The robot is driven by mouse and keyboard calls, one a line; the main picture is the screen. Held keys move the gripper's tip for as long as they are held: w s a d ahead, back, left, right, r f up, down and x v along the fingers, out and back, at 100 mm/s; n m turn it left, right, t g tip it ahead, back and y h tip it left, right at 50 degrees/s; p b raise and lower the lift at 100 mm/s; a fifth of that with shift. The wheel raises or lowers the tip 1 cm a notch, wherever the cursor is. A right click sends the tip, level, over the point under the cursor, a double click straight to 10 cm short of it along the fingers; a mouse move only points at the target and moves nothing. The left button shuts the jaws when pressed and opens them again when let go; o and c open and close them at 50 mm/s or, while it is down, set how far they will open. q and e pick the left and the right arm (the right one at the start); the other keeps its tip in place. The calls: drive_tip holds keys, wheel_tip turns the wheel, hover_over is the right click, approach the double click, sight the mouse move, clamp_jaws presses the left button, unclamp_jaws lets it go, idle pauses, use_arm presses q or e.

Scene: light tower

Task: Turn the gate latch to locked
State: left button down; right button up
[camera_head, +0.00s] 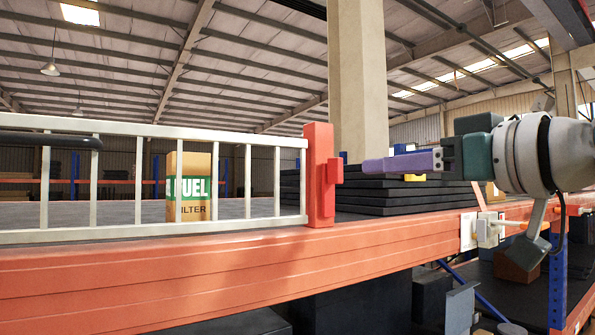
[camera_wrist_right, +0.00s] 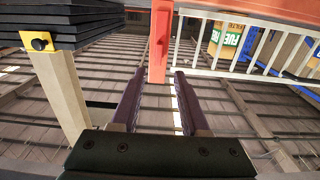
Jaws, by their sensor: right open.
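A white barred gate (camera_head: 262,180) spans the left of the head view and meets an orange-red post (camera_head: 318,150). A brighter red latch (camera_head: 328,195) sits on the post's right side, mostly upright with a short tab at its upper right. The post also shows in the right wrist view (camera_wrist_right: 161,15), with the red latch (camera_wrist_right: 158,52) on it. My right gripper (camera_head: 366,166) comes in from the right with purple fingers, just right of the latch and apart from it. In the wrist view its fingers (camera_wrist_right: 158,72) are open with the post's end between and beyond them. My left gripper is not in view.
A long orange beam (camera_head: 230,275) runs below the gate. A stack of dark slabs (camera_head: 400,200) lies behind my right gripper. A fuel filter box (camera_head: 187,165) stands behind the bars. A white switch box (camera_head: 488,231) sits on the beam at right. A concrete column (camera_head: 358,80) rises behind.

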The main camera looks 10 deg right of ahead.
sight(341, 168)
drive_tip(key=p+x, duration=0.1)
drive_tip(key=x, duration=0.1)
drive_tip(key=p+x, duration=0.2)
drive_tip(key=x, duration=0.1)
drive_tip(key=p+x, duration=0.2)
drive_tip(key=x, duration=0.1)
drive_tip(key=shift+w+d+r, duration=0.1)
drive_tip(key=shift+w+r, duration=0.1)
drive_tip(key=shift+r, duration=0.1)
drive_tip(key=shift+p+x, duration=0.55)
drive_tip(key=shift+x, duration=0.25)
drive_tip(key=shift+f, duration=0.2)
drive_tip(key=shift+c, duration=0.2)
clamp_jaws()
